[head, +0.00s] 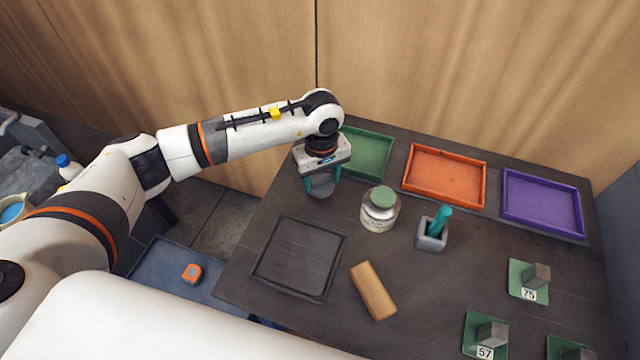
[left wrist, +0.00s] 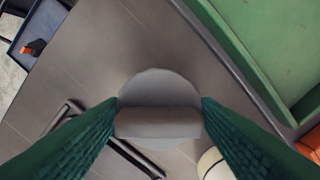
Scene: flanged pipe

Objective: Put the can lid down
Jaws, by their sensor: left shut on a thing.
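My left gripper (head: 322,172) hangs down over the far left part of the dark table. It is shut on the can lid (head: 320,187), a grey disc with a thick bar across its top. In the left wrist view the green fingers press on both ends of the bar of the can lid (left wrist: 158,88). The lid looks roughly level and close to the table top; whether it touches cannot be told. My right gripper is in neither view.
A glass jar with a green top (head: 380,210) stands right of the lid. Green (head: 368,152), orange (head: 445,178) and purple (head: 543,203) trays line the back. A grey holder (head: 431,235), a wooden block (head: 373,291) and an empty square dark frame (head: 298,259) are nearer.

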